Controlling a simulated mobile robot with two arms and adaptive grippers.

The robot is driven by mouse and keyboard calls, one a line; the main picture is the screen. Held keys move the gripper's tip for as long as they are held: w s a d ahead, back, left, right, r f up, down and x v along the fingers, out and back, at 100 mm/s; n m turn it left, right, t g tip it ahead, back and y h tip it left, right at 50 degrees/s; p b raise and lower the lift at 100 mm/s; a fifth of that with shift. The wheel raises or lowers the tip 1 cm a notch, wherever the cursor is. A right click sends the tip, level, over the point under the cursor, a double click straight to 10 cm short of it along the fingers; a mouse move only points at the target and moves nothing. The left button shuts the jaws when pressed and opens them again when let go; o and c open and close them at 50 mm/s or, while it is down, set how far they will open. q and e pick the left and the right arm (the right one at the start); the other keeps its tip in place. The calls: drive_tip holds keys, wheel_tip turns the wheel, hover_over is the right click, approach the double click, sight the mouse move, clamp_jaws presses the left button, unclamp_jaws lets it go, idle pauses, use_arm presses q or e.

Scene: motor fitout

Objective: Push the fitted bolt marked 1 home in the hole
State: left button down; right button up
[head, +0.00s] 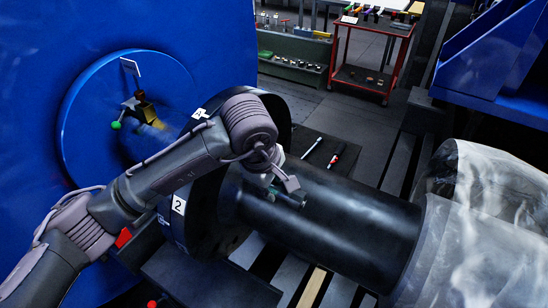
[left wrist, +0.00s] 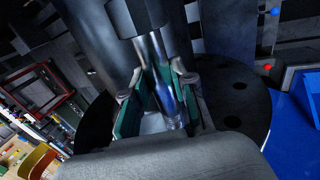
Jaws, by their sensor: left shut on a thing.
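A white tag marked 2 (head: 178,205) is on the flange. Another tag (head: 200,113) sits higher; its number is unclear. My right gripper is not in view.
A large blue housing (head: 110,30) stands left of the flange. Two tools, one a screwdriver (head: 337,155), lie on a dark surface behind the shaft. A red cart (head: 368,57) stands at the back. Clear wrap (head: 480,225) covers the shaft's right end.

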use_arm(q)
drive_tip(key=shift+w+d+r, duration=0.15)
drive_tip(key=shift+d+r, duration=0.1)
drive_tip(key=shift+r, duration=0.5)
drive_tip(key=shift+f+b, duration=0.1)
drive_tip(key=shift+b, duration=0.35)
drive_tip(key=shift+w+a+b, duration=0.3)
drive_tip(key=shift+a, duration=0.15)
drive_tip(key=shift+w+a+b, duration=0.3)
drive_tip(key=shift+w+a, duration=0.15)
drive_tip(key=shift+a, duration=0.2)
drive_tip(key=shift+w+a+b, duration=0.25)
drive_tip(key=shift+w+a, duration=0.15)
drive_tip(key=shift+a, duration=0.2)
drive_tip(key=shift+w+a, duration=0.35)
drive_tip(key=shift+a, duration=0.05)
drive_tip(key=shift+w+a, duration=0.15)
drive_tip(key=shift+a, duration=0.1)
